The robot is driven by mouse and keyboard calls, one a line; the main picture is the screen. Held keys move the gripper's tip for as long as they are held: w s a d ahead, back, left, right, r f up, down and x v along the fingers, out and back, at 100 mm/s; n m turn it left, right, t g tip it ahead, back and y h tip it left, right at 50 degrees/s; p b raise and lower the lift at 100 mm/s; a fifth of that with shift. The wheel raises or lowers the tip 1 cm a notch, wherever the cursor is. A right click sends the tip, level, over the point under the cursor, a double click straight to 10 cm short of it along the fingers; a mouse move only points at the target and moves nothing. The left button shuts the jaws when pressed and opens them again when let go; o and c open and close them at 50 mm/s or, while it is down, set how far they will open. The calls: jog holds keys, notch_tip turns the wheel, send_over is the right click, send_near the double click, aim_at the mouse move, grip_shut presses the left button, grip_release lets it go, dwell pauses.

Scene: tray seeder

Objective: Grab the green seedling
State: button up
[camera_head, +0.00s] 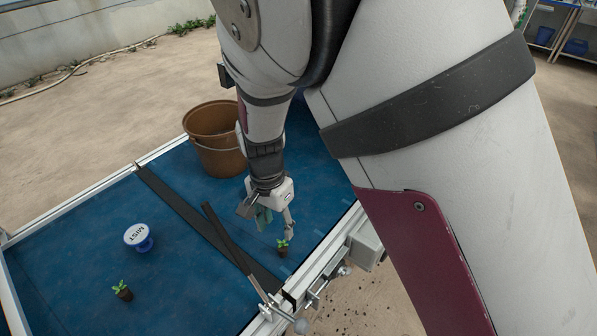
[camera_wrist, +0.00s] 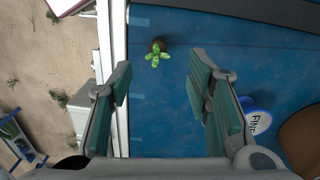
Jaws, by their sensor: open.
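A small green seedling (camera_head: 283,244) in a dark brown plug stands upright on the blue table mat near the right rail, just below my gripper (camera_head: 275,226) in the head view. The gripper is open and empty. In the wrist view the seedling (camera_wrist: 154,54) shows beyond the fingertips and between their lines, with the open gripper (camera_wrist: 160,82) not touching it. A second green seedling (camera_head: 122,289) in a dark plug stands at the lower left of the mat, far from the gripper.
A brown pot (camera_head: 211,152) stands at the back. A blue-and-white MIST container (camera_head: 138,237) stands at the left, and a FINE one (camera_wrist: 257,116) shows in the wrist view. Dark bars (camera_head: 199,218) cross the table. The metal rail (camera_head: 327,252) lies close right of the near seedling.

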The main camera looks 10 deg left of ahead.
aim_at(282, 247)
jog(key=f, duration=0.6)
jog(key=d+f, duration=0.1)
jog(key=f, duration=0.3)
jog(key=c, duration=1)
